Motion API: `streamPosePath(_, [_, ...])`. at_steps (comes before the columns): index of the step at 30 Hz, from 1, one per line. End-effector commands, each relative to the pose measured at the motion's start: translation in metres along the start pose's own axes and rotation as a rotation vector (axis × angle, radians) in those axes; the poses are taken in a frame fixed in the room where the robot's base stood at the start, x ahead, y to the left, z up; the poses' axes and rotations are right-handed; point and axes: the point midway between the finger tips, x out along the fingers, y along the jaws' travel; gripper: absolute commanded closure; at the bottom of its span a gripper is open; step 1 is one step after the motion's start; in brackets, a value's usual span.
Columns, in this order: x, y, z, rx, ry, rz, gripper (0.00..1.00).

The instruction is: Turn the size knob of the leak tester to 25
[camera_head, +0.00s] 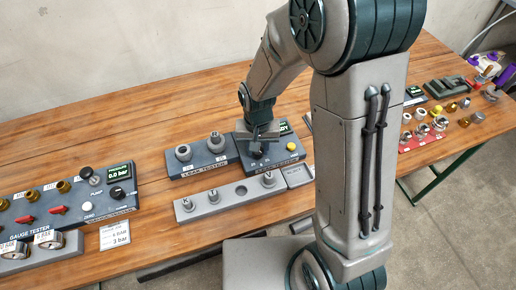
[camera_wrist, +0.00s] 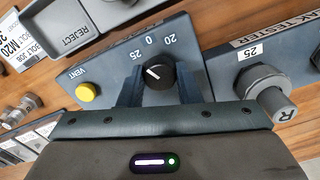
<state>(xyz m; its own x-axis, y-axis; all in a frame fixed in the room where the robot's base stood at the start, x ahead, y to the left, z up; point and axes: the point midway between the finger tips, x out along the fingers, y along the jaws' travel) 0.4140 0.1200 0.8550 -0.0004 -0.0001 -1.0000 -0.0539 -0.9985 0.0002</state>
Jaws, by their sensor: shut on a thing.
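The leak tester is a dark grey box (camera_head: 205,160) on the wooden table in the head view; it also shows in the wrist view (camera_wrist: 222,75). Its size knob (camera_wrist: 159,76) is black and round, with a white pointer mark, beside the printed numbers 25, 0 and 20. The mark points up and left in the wrist view, towards the 25. My gripper (camera_wrist: 160,82) is shut on the knob, one finger on each side. In the head view my gripper (camera_head: 258,142) reaches down onto the panel and largely hides the knob.
A yellow VENT button (camera_wrist: 86,92) sits beside the knob. A fitting socket marked 25 (camera_wrist: 263,82) stands to the right. A grey rack (camera_head: 228,195) with plugs lies in front of the tester. The gauge tester (camera_head: 75,205) stands to the left, with bare table between.

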Motion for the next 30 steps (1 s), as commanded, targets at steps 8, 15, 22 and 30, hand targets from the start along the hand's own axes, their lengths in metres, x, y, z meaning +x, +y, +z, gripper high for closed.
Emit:
streamPosePath(8, [-0.0002, -0.0002, -0.0007, -0.200, 0.002, -0.001, 0.92])
streamPosePath(15, [-0.0006, -0.0003, -0.0007, -0.307, 0.002, -0.001, 0.92])
streamPosePath(22, [-0.0009, -0.0003, -0.0007, -0.346, 0.002, -0.001, 0.92])
streamPosePath(30, [-0.0010, -0.0004, -0.0008, -0.351, 0.003, -0.001, 0.92])
